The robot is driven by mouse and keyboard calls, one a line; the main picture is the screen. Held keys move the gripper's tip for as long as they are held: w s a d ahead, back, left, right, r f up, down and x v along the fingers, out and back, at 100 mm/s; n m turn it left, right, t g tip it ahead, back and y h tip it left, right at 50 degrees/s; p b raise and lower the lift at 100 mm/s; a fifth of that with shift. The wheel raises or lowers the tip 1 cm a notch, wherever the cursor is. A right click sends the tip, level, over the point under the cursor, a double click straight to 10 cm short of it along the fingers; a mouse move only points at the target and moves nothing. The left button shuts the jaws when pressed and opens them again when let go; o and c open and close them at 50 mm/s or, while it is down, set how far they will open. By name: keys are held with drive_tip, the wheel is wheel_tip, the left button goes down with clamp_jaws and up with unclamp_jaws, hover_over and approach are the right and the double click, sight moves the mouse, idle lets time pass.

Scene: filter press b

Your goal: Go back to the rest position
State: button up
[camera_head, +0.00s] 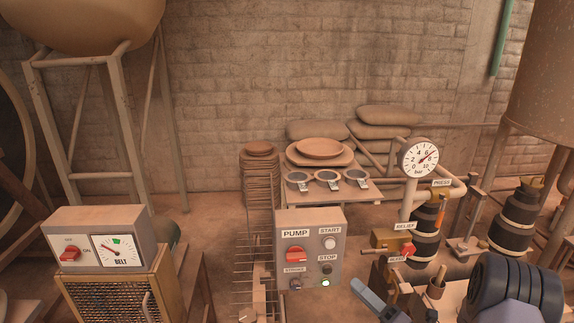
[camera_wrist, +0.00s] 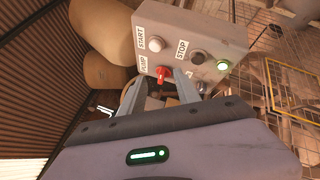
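My gripper (camera_wrist: 158,84) is open in the wrist view, with its two grey fingers apart and nothing between them. Beyond the fingertips is the pump box (camera_wrist: 190,45), a grey control box with a red knob (camera_wrist: 163,73), a white start button, a dark stop button and a lit green lamp. In the head view the pump box (camera_head: 310,248) stands at the middle bottom. One blue-grey finger (camera_head: 371,298) of my gripper shows to the right of the box, apart from it in the picture. The other finger is hard to make out there.
A belt box (camera_head: 100,240) with a dial stands on a mesh cage at left. A pressure gauge (camera_head: 419,158), a relief valve (camera_head: 393,240) with a red part and black cylinders are at right. A small table (camera_head: 335,190) holds three round pans behind the pump box.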

drive_tip(key=s+a+r+n+g+y, duration=0.3)
drive_tip(key=s+a+r+n+g, duration=0.85)
drive_tip(key=a+n, duration=0.35)
drive_tip(key=s+a+r+n+g+h, duration=0.15)
drive_tip(key=s+n+g+h, duration=0.35)
drive_tip(key=s+n, duration=0.55)
drive_tip(key=s+d+r+n+t+h, duration=0.3)
drive_tip(key=s+d+n+t+h, duration=0.3)
drive_tip(key=d+n+h, duration=0.2)
drive_tip(key=n+h, duration=0.1)
drive_tip(key=n, duration=0.1)
drive_tip(key=shift+n+t, duration=0.35)
